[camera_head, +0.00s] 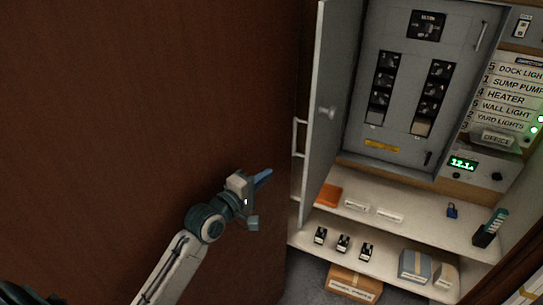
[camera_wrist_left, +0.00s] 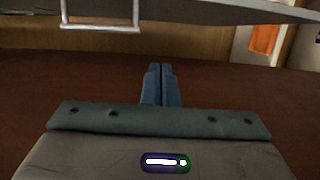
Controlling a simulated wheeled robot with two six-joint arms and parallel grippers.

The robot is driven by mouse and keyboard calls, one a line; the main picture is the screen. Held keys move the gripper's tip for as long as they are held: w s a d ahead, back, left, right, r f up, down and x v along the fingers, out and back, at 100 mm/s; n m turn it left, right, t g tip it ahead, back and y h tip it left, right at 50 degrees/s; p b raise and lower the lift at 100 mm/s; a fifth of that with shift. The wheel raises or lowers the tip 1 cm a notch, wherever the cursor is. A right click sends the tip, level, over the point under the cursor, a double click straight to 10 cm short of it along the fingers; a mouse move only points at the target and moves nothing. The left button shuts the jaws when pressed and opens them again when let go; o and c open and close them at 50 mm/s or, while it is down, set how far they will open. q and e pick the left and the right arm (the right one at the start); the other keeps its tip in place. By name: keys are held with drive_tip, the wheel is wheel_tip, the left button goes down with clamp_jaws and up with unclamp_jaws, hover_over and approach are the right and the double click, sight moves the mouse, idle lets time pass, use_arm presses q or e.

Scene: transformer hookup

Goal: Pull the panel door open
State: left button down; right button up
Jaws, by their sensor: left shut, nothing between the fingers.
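The grey panel door (camera_head: 322,100) stands swung open at the left side of the cabinet, seen nearly edge-on in the head view. A pale bar handle (camera_head: 297,170) is on its left face, and a small knob (camera_head: 328,112) is on the face toward the cabinet. In the left wrist view the door (camera_wrist_left: 210,14) crosses the top, with the handle (camera_wrist_left: 100,28) at upper left. My left gripper (camera_head: 265,176) is shut and empty, left of the handle and apart from it; its blue fingertips (camera_wrist_left: 160,68) are together in the wrist view. My right gripper is not in view.
The grey breaker panel (camera_head: 405,90) is exposed behind the door. Shelves below hold an orange item (camera_head: 328,195), several small black devices (camera_head: 343,243), a blue padlock (camera_head: 452,210) and boxes (camera_head: 415,266). A brown wall (camera_head: 140,100) fills the left, with clear space before it.

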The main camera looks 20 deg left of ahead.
use_arm(q)
drive_tip(key=w+d+b, duration=0.6)
drive_tip(key=w+d, duration=0.1)
drive_tip(key=w, duration=0.2)
drive_tip(key=shift+b, duration=0.35)
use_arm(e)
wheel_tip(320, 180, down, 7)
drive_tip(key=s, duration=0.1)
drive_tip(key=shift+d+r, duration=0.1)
